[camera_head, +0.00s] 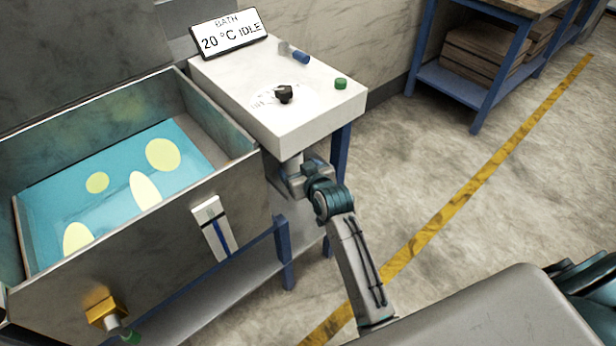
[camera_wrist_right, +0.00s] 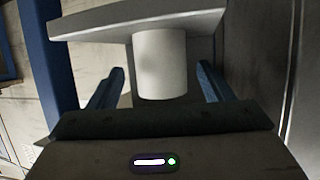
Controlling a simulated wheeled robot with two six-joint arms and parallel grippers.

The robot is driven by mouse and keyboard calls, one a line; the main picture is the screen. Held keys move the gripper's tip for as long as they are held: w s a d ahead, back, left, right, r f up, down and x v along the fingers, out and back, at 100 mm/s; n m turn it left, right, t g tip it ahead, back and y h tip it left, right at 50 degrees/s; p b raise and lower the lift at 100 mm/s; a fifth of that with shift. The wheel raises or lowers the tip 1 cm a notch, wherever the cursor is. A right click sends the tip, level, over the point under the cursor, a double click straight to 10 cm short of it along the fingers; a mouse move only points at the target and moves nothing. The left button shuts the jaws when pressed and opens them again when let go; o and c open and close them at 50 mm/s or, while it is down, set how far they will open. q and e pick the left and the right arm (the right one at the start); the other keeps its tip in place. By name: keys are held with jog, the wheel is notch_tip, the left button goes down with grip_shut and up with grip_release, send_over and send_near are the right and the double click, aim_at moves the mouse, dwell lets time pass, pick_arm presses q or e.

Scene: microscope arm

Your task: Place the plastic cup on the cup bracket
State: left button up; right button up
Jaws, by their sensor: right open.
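A plain white cylinder (camera_wrist_right: 160,62), which looks like the plastic cup, stands upright in the right wrist view. Its top meets the underside of a pale slab (camera_wrist_right: 105,22), and I cannot tell whether this slab is part of a bracket. My right gripper (camera_head: 292,170) is open below the near edge of the white control box, with its fingers on either side of the cylinder and gaps showing. In the head view only a small pale part of the cylinder shows below the box. I cannot identify the cup bracket with certainty. My left gripper is not in view.
The white control box (camera_head: 335,95) carries a black knob (camera_head: 284,94), a green button (camera_head: 340,84) and a display (camera_head: 228,32) reading 20 °C IDLE. A metal water bath (camera_head: 130,250) stands left, with a brass tap (camera_head: 104,311). Blue table legs (camera_head: 340,160) are close by.

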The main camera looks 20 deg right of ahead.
jog(key=a+v, duration=0.1)
jog(key=v, duration=0.7)
jog(key=s+d+f+g, duration=0.2)
jog(key=s+f, duration=0.2)
jog(key=f, duration=0.4)
jog(key=s+d+f+g, duration=0.15)
jog(key=s+f, duration=0.25)
jog(key=f, duration=0.5)
jog(key=s+d+f+g, duration=0.1)
jog(key=s+f+g, duration=0.25)
jog(key=f, duration=0.45)
jog(key=s+d+f+g+h, duration=0.1)
jog(key=s+d+f+g, duration=0.1)
jog(key=s+f, duration=0.6)
jog(key=s+d+f+g+h, duration=0.1)
jog(key=s+d+f+g, duration=0.2)
jog(key=s+f, duration=0.5)
jog(key=s+d, duration=0.1)
jog(key=s, duration=0.3)
jog(key=shift+a, duration=0.1)
